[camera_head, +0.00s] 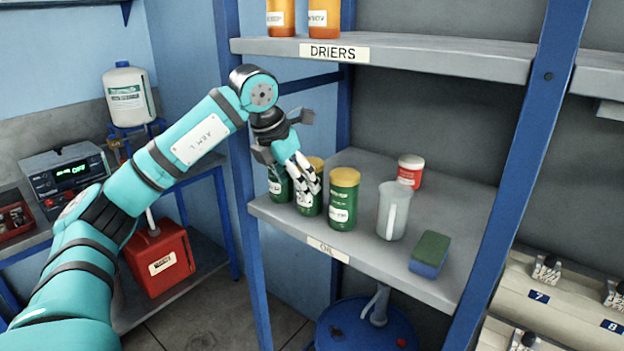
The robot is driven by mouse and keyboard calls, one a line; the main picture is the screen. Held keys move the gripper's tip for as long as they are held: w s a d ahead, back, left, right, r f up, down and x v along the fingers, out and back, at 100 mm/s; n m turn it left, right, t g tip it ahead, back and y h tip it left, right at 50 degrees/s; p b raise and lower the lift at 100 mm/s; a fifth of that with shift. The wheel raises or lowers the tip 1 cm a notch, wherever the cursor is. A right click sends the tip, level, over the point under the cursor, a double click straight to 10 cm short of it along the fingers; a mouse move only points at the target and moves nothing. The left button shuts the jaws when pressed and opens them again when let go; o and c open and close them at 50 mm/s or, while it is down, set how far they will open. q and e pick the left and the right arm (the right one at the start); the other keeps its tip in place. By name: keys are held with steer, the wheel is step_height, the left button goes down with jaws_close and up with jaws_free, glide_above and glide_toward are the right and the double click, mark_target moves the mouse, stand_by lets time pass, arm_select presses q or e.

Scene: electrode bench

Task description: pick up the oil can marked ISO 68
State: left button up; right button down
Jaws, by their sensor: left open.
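Several green cans stand on the shelf marked OIL: a left can (280,190), a middle can (309,206) and a right can (342,205) with a yellow lid. Their white labels are too small to read, so I cannot tell which one is marked ISO 68. My left gripper (309,184) is open, its fingers pointing down in front of the middle can and hiding part of it. I cannot tell whether the fingers touch it. My right gripper is not in view.
Right of the cans stand a clear jug (393,212), a red-and-white tin (410,171) and a green-and-blue sponge (430,254). Blue shelf posts (522,170) flank the shelf (375,265). The DRIERS shelf (430,58) is above, with orange bottles on it.

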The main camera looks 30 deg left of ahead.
arm_select(q)
steer(key=w, duration=0.1)
steer(key=w+p, duration=0.1)
steer(key=p, duration=0.1)
steer(key=shift+w+d+r, duration=0.25)
steer(key=shift+w, duration=0.15)
steer(key=x, duration=0.3)
steer(key=shift+w+f, duration=0.15)
steer(key=shift+w, duration=0.3)
steer(key=shift+f, duration=0.15)
steer(key=c, duration=1.3)
steer(key=shift+c, duration=0.2)
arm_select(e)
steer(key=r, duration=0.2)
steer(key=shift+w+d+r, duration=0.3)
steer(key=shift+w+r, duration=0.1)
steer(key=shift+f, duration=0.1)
